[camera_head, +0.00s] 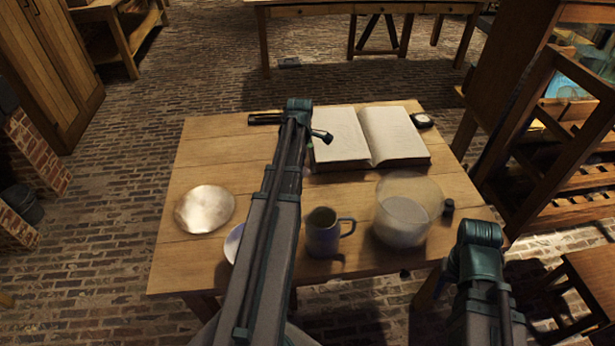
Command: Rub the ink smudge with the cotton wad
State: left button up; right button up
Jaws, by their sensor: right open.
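I cannot make out the cotton wad or the ink smudge for certain. A large clear jar (408,208) with something whitish inside stands at the table's right. An open book (368,138) with pale pages lies at the back.
On the wooden table (205,265) are a round pale shiny disc (205,209), a grey mug (323,234), a partly covered saucer (232,243), a dark bar (265,118), a small dark round item (423,120) and a small dark bottle (448,207). The front left is bare.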

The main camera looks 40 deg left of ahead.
pick_arm(q)
jog(key=shift+w+f+b, duration=0.25)
jog(key=shift+f+b, duration=0.5)
jog(key=shift+f, duration=0.2)
jog(key=shift+w+f+b, duration=0.25)
jog(key=shift+f+b, duration=0.45)
jog(key=shift+f, duration=0.25)
